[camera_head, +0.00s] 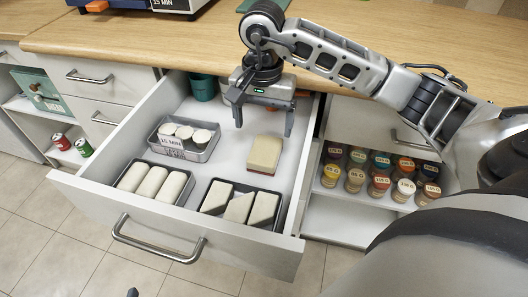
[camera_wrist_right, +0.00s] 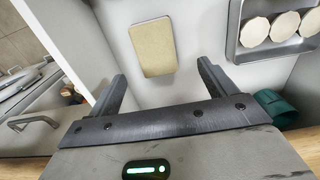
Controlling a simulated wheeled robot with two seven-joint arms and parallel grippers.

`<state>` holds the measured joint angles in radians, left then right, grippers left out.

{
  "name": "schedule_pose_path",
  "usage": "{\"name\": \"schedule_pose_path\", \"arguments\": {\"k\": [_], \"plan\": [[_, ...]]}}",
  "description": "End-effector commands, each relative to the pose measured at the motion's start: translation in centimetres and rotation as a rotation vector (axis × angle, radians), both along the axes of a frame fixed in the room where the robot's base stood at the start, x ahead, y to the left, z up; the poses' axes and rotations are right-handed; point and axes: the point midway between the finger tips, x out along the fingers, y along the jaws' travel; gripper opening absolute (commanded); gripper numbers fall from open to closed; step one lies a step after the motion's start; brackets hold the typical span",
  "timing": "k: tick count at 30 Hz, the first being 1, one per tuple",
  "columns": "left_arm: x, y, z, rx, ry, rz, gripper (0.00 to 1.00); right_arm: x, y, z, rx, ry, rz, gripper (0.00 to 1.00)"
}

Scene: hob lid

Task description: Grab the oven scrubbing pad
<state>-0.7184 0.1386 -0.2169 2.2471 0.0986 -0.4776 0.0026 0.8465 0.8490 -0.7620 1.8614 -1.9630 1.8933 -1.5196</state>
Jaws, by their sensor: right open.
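A pad (camera_head: 265,154), pale yellow on top with a red lower layer, lies flat on the white floor of the open drawer (camera_head: 90,192), near its right side. It also shows in the right wrist view (camera_wrist_right: 153,47), ahead of the fingers. My right gripper (camera_head: 262,127) is open and empty, over the back of the drawer just behind the pad. Its fingers are apart and do not touch the pad. In the right wrist view, the gripper (camera_wrist_right: 160,85) has its two fingers spread, with the pad beyond the gap. My left gripper is not clearly in view.
In the drawer stand a metal tin of round pieces (camera_head: 160,146), a dark tray of white rolls (camera_head: 184,190) and a dark tray of white and grey blocks (camera_head: 279,205). A green cup (camera_head: 203,88) is at the back. Jars (camera_head: 380,182) fill the shelf at right.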

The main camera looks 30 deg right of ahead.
Motion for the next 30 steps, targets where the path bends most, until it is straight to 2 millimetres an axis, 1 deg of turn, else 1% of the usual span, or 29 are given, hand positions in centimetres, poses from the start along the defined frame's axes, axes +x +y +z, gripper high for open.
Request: {"name": "schedule_pose_path", "arguments": {"k": [1, 3, 11, 15, 18, 22, 28, 29, 30], "plan": [[0.1, 0.0, 0.1, 0.000, -0.004, 0.000, 0.53, -0.1, 0.0, -1.1, 0.001, 0.003, -0.001, 0.84], [0.1, 0.0, 0.3, -0.002, -0.008, 0.000, 0.53, -0.1, 0.0, -2.0, 0.001, 0.003, -0.001, 0.84], [0.3, -0.1, 0.5, -0.002, -0.015, -0.001, 0.53, -0.3, 0.0, -3.8, 0.002, 0.003, 0.001, 0.84], [0.4, -0.1, 0.6, -0.002, -0.015, -0.001, 0.53, -1.1, 0.0, -5.9, 0.001, 0.005, 0.000, 0.84], [0.4, -0.1, 0.4, -0.002, -0.013, -0.001, 0.53, -1.0, 0.0, -7.3, 0.002, 0.002, 0.000, 0.84], [0.3, -0.1, 0.2, -0.001, -0.009, -0.002, 0.53, -1.0, -0.1, -8.1, 0.001, -0.002, 0.000, 0.84], [0.3, -0.1, 0.1, 0.000, -0.008, -0.002, 0.53, -0.9, 0.0, -8.1, 0.001, -0.002, 0.000, 0.84], [0.3, -0.1, 0.1, 0.000, -0.008, -0.002, 0.53, -0.9, 0.0, -8.1, 0.001, -0.002, 0.000, 0.78], [0.3, -0.1, 0.1, 0.001, -0.008, -0.003, 0.53, -0.9, 0.0, -8.1, 0.001, -0.002, 0.000, 0.67]]}}
